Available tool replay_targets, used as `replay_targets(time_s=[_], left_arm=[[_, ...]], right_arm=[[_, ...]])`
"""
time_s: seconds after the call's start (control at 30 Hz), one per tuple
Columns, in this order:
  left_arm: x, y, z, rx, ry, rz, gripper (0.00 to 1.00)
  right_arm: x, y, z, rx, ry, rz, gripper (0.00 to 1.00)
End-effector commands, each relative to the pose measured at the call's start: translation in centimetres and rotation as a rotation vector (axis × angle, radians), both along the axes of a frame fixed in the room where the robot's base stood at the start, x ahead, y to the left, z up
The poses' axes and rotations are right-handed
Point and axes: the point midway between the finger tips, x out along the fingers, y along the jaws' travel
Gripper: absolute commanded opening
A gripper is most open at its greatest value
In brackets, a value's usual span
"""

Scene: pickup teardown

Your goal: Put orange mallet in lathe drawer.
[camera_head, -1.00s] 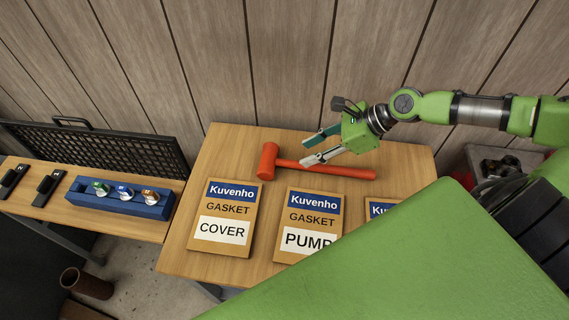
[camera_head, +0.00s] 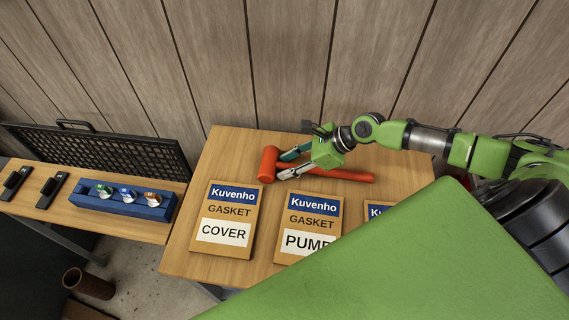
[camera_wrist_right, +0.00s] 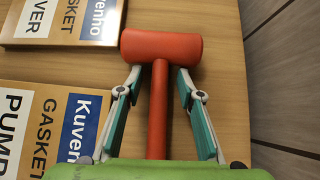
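The orange mallet (camera_head: 268,165) lies on the wooden table (camera_head: 190,253), its head to the left and its handle to the right. My right gripper (camera_head: 283,162) is open and low over the mallet, close behind its head. In the right wrist view its two fingers (camera_wrist_right: 157,92) stand on either side of the mallet handle (camera_wrist_right: 158,115), with a gap on both sides, and the mallet head (camera_wrist_right: 161,47) lies just beyond the fingertips. My left gripper is not in view. No lathe drawer is seen.
Gasket boxes marked COVER (camera_head: 224,220) and PUMP (camera_head: 308,225) lie in front of the mallet; a third is partly hidden by a large green surface. At left, another table holds a blue holder (camera_head: 122,203) and black devices. A wooden wall stands behind.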

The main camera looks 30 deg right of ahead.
Motion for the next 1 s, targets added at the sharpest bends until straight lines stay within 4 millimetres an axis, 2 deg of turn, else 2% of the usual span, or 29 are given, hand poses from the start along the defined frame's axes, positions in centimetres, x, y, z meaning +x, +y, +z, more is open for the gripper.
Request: replay_targets(time_s=[0.17, 0.2, 0.3, 0.33, 0.77, 1.0], left_arm=[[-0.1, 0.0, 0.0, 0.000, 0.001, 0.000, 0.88], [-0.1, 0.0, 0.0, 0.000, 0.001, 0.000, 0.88], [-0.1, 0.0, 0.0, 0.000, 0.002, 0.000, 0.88], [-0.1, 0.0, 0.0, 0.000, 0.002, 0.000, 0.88], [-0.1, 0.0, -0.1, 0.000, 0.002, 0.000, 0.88], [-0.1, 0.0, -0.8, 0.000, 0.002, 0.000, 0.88]], right_arm=[[0.0, 0.0, -0.1, -0.001, 0.001, 0.000, 0.34], [0.0, 0.0, -0.1, -0.001, 0.001, 0.000, 0.32], [0.0, 0.0, -0.1, -0.001, 0.001, 0.000, 0.06], [0.0, 0.0, -0.1, -0.001, 0.001, 0.000, 0.00], [0.2, 0.0, 0.4, 0.002, -0.005, -0.001, 0.00], [0.3, 0.0, 2.2, 0.001, -0.009, 0.000, 0.00]])
